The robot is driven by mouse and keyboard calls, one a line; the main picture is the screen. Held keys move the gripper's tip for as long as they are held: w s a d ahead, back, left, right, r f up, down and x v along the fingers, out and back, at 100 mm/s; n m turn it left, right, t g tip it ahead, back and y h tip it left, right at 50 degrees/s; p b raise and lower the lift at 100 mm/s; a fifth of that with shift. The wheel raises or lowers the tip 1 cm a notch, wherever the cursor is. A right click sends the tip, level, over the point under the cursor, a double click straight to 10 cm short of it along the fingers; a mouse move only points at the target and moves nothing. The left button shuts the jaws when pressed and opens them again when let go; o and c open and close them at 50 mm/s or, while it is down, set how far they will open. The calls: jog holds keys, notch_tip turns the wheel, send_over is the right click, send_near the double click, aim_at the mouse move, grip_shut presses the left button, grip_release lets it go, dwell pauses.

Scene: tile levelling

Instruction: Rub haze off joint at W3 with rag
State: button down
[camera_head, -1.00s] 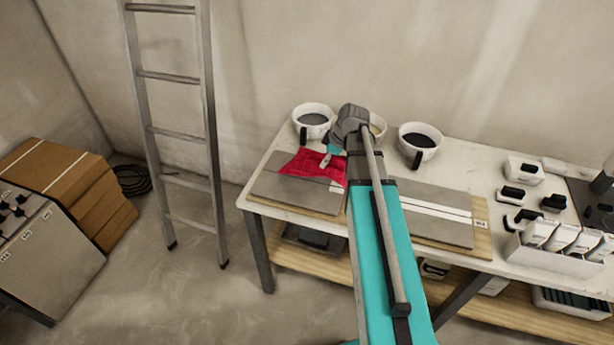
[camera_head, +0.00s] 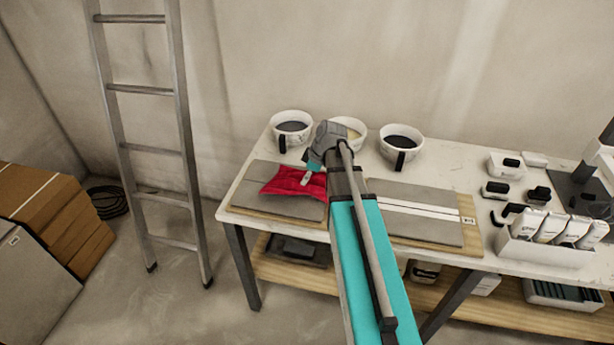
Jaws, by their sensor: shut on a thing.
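The red rag (camera_head: 290,184) lies bunched over the upper right part of the grey tile panel on the left board (camera_head: 262,207). A small pale tag shows on it. My gripper (camera_head: 313,168) is shut on the rag at its upper right side; its fingertips are mostly hidden by my wrist. The rag covers part of the tiles, so any joint beneath it is hidden. The right board (camera_head: 468,238) holds grey tiles with white joint lines (camera_head: 425,209) and a small label (camera_head: 468,220). I cannot read W3 anywhere.
Three bowls stand along the table's back: a left one (camera_head: 291,122), a middle one (camera_head: 353,122) partly behind my wrist, and a right one (camera_head: 401,139). A ladder (camera_head: 140,150) leans left.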

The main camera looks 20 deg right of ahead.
aim_at(287, 178)
jog(key=shift+f+b, duration=0.5)
jog(key=shift+f, duration=0.3)
jog(key=shift+f+b, duration=0.65)
jog(key=shift+b, duration=0.05)
dwell(0.9)
jog(key=shift+w+a, duration=0.1)
jog(key=shift+w+a, duration=0.6)
jog(key=shift+a, duration=0.25)
jog(key=shift+a, duration=0.1)
dwell(0.4)
jog(key=shift+w+a, duration=0.8)
jog(key=shift+a, duration=0.1)
jog(key=shift+w+a, duration=0.55)
jog(key=shift+a, duration=0.3)
